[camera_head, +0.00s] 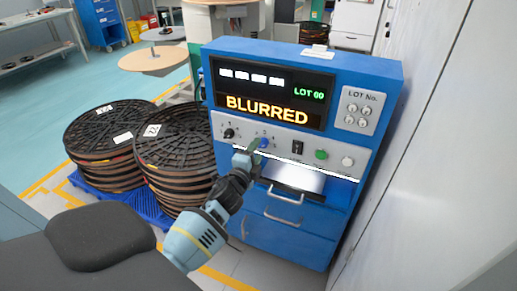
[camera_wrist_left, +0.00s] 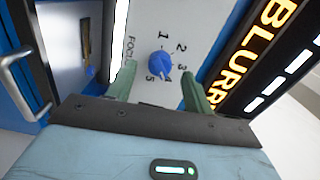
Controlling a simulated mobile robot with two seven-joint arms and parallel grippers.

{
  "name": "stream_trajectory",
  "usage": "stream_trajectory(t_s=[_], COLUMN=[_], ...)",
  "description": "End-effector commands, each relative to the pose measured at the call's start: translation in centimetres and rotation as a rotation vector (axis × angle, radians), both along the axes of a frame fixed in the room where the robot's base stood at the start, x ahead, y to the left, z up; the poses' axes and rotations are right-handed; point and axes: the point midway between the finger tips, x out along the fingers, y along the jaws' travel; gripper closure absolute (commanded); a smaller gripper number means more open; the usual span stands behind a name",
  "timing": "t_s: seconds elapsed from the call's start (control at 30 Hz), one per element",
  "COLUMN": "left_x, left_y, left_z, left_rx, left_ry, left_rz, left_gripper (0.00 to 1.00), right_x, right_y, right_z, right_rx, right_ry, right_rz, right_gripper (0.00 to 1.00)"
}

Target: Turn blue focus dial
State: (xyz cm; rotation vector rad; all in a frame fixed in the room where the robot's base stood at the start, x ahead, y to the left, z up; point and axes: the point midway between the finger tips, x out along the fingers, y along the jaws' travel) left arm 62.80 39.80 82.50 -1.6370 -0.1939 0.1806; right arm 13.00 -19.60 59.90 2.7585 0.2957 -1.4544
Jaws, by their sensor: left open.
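The blue focus dial (camera_head: 264,143) sits on the grey control panel of the blue machine (camera_head: 370,75). In the left wrist view the dial (camera_wrist_left: 160,64) shows with the numbers 1 to 5 around it and its pointer towards 4. My left gripper (camera_head: 254,149) is at the panel, with its green fingers (camera_wrist_left: 158,88) open on either side of the dial; I cannot tell whether they touch it. The display (camera_head: 267,103) reads BLURRED in orange and LOT 00 in green. My right gripper is not in view.
A black knob (camera_head: 229,133), a black switch (camera_head: 297,147), a green button (camera_head: 321,155) and a white button (camera_head: 347,161) share the panel. A lit slot and drawer handles (camera_head: 284,220) lie below. Stacked black reels (camera_head: 108,130) stand left; a wall closes the right.

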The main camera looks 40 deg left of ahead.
Motion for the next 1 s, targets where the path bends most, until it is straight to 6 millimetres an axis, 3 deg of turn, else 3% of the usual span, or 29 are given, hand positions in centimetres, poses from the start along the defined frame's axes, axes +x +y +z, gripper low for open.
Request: stream_trajectory(t_s=[0.2, 0.4, 1.0], left_x=[-3.3, -4.9, -5.1], left_y=[-0.8, -1.2, -1.2], left_z=[-0.1, 0.0, 0.0], left_rx=[-0.001, -0.001, 0.000], left_ry=[0.001, 0.000, 0.001], left_rz=[0.000, 0.000, 0.000], left_gripper=[0.48, 0.48, 0.48], right_x=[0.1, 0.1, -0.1], right_y=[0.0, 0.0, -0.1], right_z=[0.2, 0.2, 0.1], right_rx=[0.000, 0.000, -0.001], right_ry=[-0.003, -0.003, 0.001], right_rz=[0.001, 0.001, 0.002], right_gripper=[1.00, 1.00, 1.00])
